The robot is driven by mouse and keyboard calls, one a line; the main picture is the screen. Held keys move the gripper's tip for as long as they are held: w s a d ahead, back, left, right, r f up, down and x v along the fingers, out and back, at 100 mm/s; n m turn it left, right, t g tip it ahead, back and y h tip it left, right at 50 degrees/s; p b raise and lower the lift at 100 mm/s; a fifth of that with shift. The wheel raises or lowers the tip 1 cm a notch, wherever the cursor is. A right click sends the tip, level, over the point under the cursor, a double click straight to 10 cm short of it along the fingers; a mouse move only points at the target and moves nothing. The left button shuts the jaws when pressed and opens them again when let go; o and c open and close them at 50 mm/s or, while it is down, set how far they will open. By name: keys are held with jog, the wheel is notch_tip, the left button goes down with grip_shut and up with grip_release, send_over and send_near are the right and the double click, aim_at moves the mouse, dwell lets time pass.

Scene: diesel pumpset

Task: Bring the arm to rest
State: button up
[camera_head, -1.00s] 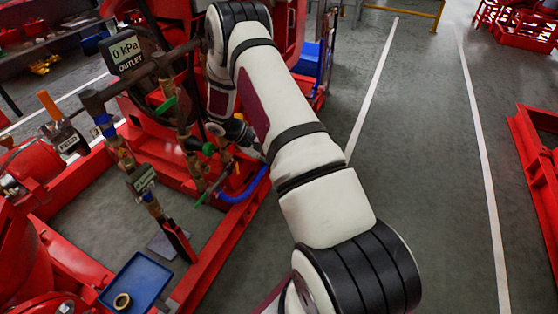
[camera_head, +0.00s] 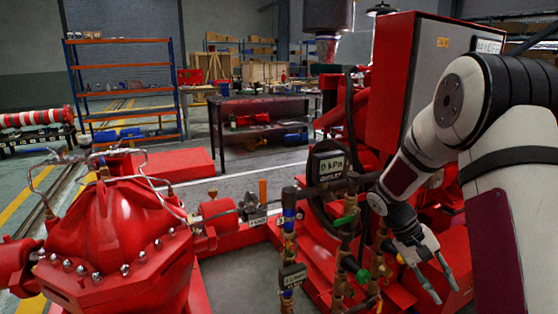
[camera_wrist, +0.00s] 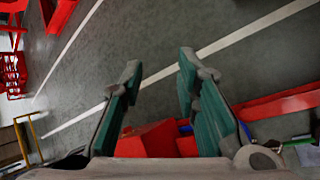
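My gripper (camera_head: 446,293) hangs at the lower right of the head view, in front of the red pumpset frame. Its two fingers point down and slightly right. In the wrist view my gripper (camera_wrist: 160,70) has its two green-sided fingers well apart, with nothing between them. Grey floor, a white line and red parts show beyond the fingers. My white arm fills the right side of the head view and is bent, with the forearm coming down to the gripper.
A red control cabinet (camera_head: 425,80) rises behind the arm. The red pump casing (camera_head: 115,240) is at left. A dark workbench (camera_head: 260,108) stands farther back.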

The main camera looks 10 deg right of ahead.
jog(key=s+a+r+t+y, duration=0.1)
jog(key=s+a+r, duration=0.5)
jog(key=r, duration=0.2)
jog(key=s+a+r+t+y, duration=0.1)
jog(key=s+a+r+t, duration=0.1)
jog(key=s+a+r, duration=0.5)
jog(key=s+a+r+n+t+y, duration=0.1)
jog(key=s+a+t+y, duration=0.1)
jog(key=s+a, duration=0.4)
jog(key=s+a+n+t+y, duration=0.15)
jog(key=s+a, duration=0.25)
jog(key=s, duration=0.5)
notch_tip(320, 180, up, 23)
jog(key=t+p, duration=0.3)
jog(key=p, duration=1.7)
jog(key=shift+w+d+p, duration=0.15)
jog(key=shift+w+p, duration=0.1)
jog(key=shift+p, duration=0.15)
jog(key=shift+f+y, duration=0.1)
jog(key=shift+y, duration=0.15)
